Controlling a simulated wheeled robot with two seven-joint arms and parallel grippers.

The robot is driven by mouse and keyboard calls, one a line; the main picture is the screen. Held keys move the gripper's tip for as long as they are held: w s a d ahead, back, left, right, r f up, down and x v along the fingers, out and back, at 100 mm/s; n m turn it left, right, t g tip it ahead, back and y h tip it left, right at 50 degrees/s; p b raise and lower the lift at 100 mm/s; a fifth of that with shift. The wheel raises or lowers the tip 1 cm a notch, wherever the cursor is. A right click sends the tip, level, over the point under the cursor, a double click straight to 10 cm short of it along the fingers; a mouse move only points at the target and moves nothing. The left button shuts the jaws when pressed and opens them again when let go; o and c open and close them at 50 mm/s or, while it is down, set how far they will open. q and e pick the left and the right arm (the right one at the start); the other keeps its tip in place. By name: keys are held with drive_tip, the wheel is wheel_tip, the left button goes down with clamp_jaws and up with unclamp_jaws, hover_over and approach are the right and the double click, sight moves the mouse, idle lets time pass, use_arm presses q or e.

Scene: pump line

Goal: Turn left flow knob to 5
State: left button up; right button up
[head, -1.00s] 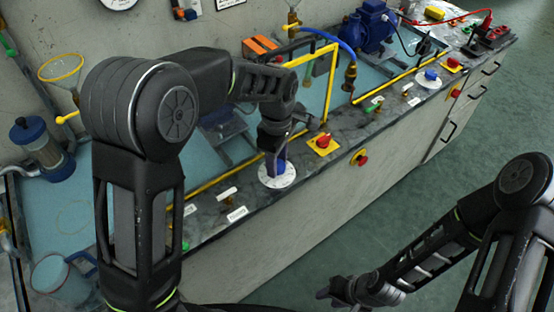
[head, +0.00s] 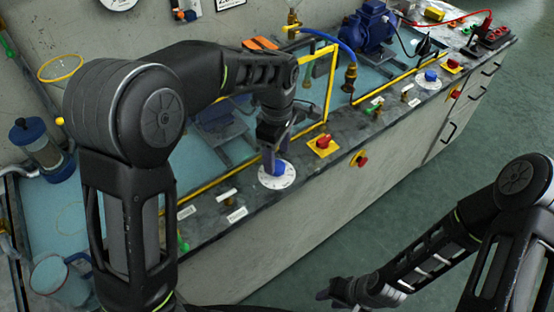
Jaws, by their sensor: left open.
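The left flow knob (head: 279,168) is blue and sits on a round white dial (head: 284,181) on the bench's front ledge. My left gripper (head: 274,160) is open and points down at the knob, with its fingers around or just above it. I cannot tell whether they touch it. The dial's numbers are too small to read, and the gripper hides part of the knob. My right gripper (head: 338,293) hangs low at the right, away from the bench, over the floor. Its fingers are too small to read.
A yellow plate with a red knob (head: 323,142) is just right of the dial. A second blue knob (head: 431,76) is farther right. White labels (head: 237,215) and small valves lie left of the dial. Yellow pipes (head: 331,85) and a blue pump (head: 366,29) stand behind.

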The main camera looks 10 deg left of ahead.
sight(277, 165)
use_arm(q)
wheel_tip(277, 165, up, 5)
drive_tip(key=shift+f, duration=0.2)
idle(0.5)
